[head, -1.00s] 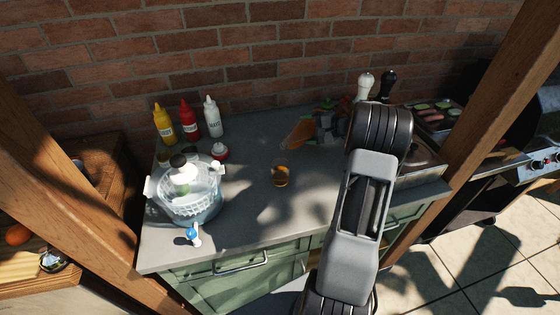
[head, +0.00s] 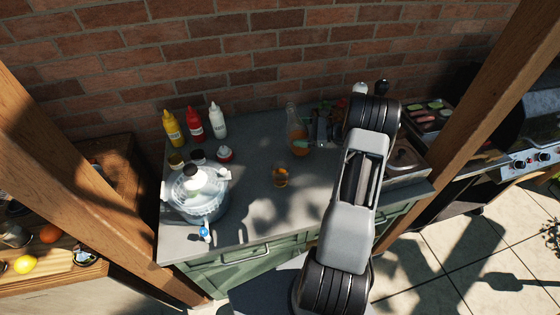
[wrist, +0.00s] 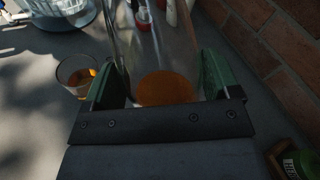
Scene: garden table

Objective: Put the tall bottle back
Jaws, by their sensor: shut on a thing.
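The tall bottle (head: 297,138) is clear glass with orange liquid in its lower part. In the head view it stands close to upright at the back of the grey counter, near the brick wall. My gripper (head: 312,136) reaches it from the right and is shut on it. In the wrist view the bottle (wrist: 165,75) is between the two green finger pads, with the orange liquid low between them. I cannot tell whether its base touches the counter.
A glass with amber drink (head: 280,176) stands in front of the bottle. Yellow (head: 173,128), red (head: 194,125) and white (head: 217,121) squeeze bottles line the wall at left. A clear bowl (head: 200,205) stands front left. The counter (head: 245,160) is bare between.

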